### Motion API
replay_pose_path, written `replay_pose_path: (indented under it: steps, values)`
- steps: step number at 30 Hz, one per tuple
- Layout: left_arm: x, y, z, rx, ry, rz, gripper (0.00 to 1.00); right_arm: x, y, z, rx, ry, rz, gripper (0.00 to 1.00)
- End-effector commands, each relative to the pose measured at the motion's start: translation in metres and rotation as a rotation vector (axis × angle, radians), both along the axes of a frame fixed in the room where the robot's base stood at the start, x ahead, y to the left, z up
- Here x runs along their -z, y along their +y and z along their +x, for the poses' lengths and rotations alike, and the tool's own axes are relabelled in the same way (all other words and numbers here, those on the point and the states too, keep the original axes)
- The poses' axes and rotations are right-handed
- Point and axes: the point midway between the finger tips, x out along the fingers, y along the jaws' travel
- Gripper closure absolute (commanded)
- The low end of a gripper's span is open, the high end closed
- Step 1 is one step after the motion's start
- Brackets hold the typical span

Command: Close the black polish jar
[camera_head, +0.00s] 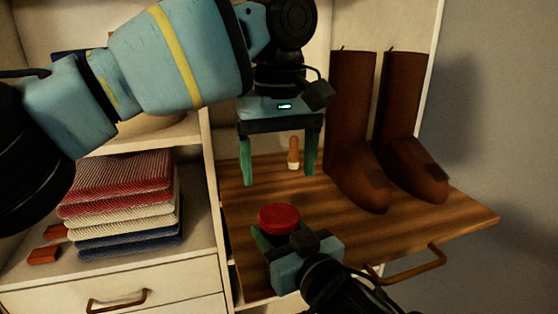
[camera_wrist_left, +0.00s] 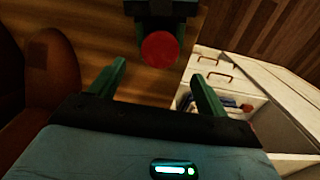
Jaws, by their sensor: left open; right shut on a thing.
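A round red disc-shaped piece (camera_head: 279,217) sits at the jaws of my right gripper (camera_head: 284,236), which is shut on it above the wooden pull-out board. I cannot tell whether it is the polish jar or its lid; no black jar body is clearly visible. My left gripper (camera_head: 278,176) is open and empty, pointing down over the board behind the red piece. In the left wrist view, the red piece (camera_wrist_left: 160,49) shows just beyond and between the spread green fingertips (camera_wrist_left: 160,70), apart from them.
The wooden board (camera_head: 455,212) carries two tall brown boots (camera_head: 355,130) at right and a small brush with a wooden handle (camera_head: 293,152) behind my left gripper. Folded cloths (camera_head: 118,200) and red blocks (camera_head: 44,255) lie on the left shelf. The board's front right is clear.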

Motion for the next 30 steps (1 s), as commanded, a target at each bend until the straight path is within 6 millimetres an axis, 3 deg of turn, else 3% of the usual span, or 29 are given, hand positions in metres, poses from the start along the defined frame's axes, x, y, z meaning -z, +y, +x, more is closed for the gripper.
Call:
replay_pose_path:
  steps: [14, 30]
  values:
    - [0.002, 0.0, 0.0, -0.02, -0.002, 0.001, 0.24, 0.0, 0.0, 0.0, 0.0, 0.0, 0.0, 1.0]
    - [0.068, 0.0, 0.0, -0.02, -0.001, 0.003, 0.24, 0.0, 0.0, 0.0, 0.0, 0.0, 0.0, 1.0]
